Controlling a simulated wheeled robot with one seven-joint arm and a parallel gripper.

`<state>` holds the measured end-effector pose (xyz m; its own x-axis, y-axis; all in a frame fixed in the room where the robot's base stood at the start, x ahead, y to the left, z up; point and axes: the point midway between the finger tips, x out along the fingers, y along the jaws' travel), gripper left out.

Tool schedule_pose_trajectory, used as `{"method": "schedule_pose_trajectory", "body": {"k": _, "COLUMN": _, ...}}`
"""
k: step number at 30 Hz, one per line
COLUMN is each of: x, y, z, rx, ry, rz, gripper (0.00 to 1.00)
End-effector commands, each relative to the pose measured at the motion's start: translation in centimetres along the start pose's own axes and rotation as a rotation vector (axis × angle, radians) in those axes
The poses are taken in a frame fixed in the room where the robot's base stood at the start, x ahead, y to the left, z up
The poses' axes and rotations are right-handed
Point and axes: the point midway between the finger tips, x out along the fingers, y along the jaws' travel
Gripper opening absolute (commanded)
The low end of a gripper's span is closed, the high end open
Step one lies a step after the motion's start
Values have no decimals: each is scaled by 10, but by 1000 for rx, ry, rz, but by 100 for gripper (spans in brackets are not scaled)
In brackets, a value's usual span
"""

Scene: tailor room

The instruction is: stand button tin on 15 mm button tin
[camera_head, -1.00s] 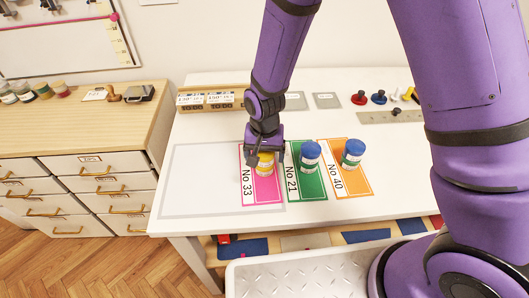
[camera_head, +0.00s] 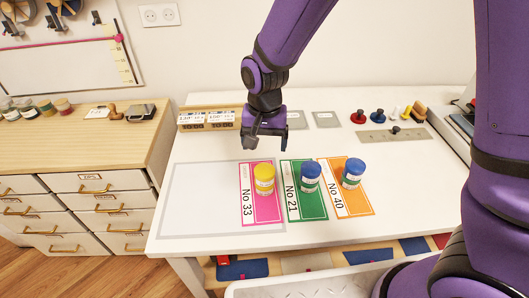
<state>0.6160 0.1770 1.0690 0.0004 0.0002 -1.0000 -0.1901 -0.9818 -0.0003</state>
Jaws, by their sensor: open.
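A tin with a yellow lid (camera_head: 264,179) stands upright on the pink card marked No 33 (camera_head: 250,212). Another blue-lidded tin (camera_head: 352,173) stands on the orange card marked No 40 (camera_head: 352,206). I cannot read the tins' labels, so I cannot tell which is the 15 mm one. My gripper (camera_head: 265,150) is open and empty, above and behind the yellow-lidded tin, apart from it.
The white table (camera_head: 196,150) is clear at left, inside a thin grey outline. Labelled boxes (camera_head: 208,119), grey squares, red and blue knobbed pieces (camera_head: 358,117) and a metal strip (camera_head: 393,138) line the back. A wooden drawer cabinet (camera_head: 95,145) stands at left.

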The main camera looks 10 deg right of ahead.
Motion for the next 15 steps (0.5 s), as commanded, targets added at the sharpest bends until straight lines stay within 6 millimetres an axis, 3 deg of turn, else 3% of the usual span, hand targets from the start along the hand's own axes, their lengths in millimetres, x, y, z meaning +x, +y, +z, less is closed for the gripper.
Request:
{"method": "schedule_pose_trajectory", "body": {"k": 11, "x": -12, "y": 3, "z": -1, "rx": 0, "ry": 3, "rz": -4, "gripper": 84}}
{"method": "schedule_pose_trajectory", "body": {"k": 15, "x": -38, "y": 21, "z": -5, "rx": -8, "ry": 25, "rz": -27, "gripper": 84}}
